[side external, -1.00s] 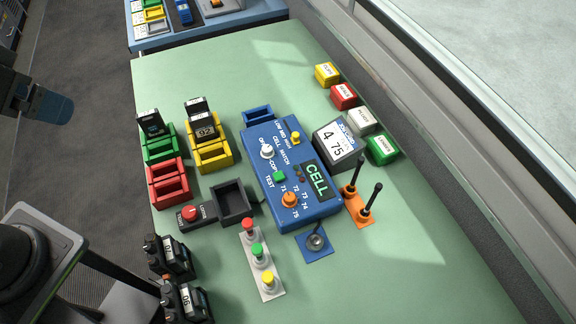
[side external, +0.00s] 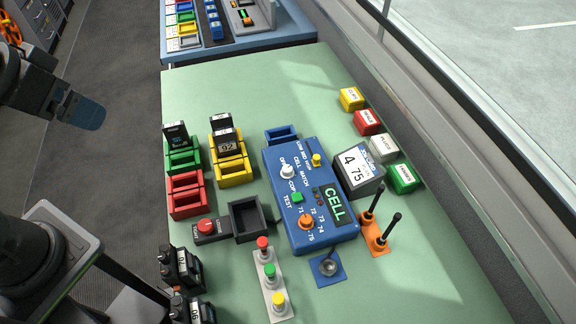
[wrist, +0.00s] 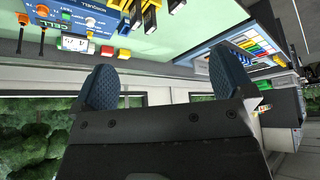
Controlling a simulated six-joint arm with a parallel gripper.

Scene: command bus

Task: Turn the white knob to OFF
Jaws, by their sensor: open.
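The white knob (side external: 288,171) sits on the upper left part of the blue control panel (side external: 297,236). OFF, COP and TEST labels stand around it. Its pointer is too small to tell which label it faces. In the wrist view a small pale knob (wrist: 66,15) shows on the panel at the upper left, partly cut by distance and blur. My gripper (side external: 88,113) is at the far left in the side view, off the bench and well apart from the knob. In the wrist view my gripper (wrist: 165,86) has its two blue-grey fingers wide apart with nothing between them.
An orange knob (side external: 306,222), a green button (side external: 296,197) and a yellow knob (side external: 316,160) share the panel. Yellow (side external: 231,170) and green (side external: 184,160) holders stand left of it, with a dark tray (side external: 263,231) below. Orange-based levers (side external: 375,237) rise at its right.

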